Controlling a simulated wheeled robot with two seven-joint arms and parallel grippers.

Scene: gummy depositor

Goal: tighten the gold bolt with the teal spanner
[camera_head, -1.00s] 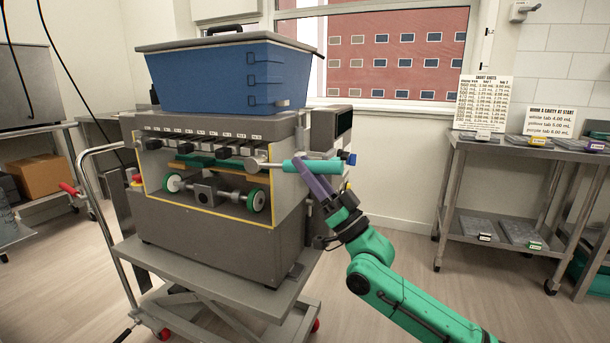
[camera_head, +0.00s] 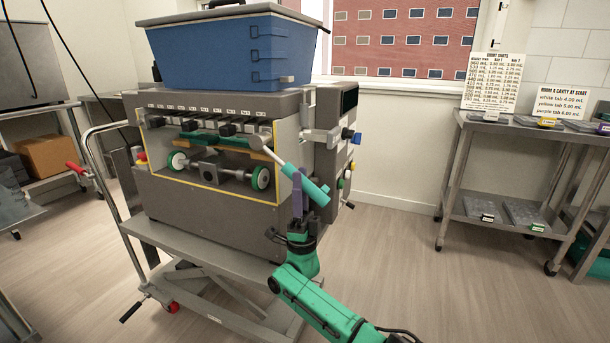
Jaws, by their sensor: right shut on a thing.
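The teal spanner (camera_head: 306,183) slants from upper left to lower right across the front right corner of the grey depositor (camera_head: 215,223). Its teal handle is lower right and its grey head (camera_head: 262,142) is at the upper left, by the depositor's open front. My right gripper (camera_head: 298,187), with purple fingers, is shut on the handle from below. I cannot make out the gold bolt; the spanner's head may hide it. I cannot tell whether the head is touching anything. My left gripper is not in view.
The depositor stands on a grey lift cart (camera_head: 190,243) with a blue hopper (camera_head: 235,68) on top. A steel shelf (camera_head: 470,170) with signs and trays stands at the right. The floor between is clear.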

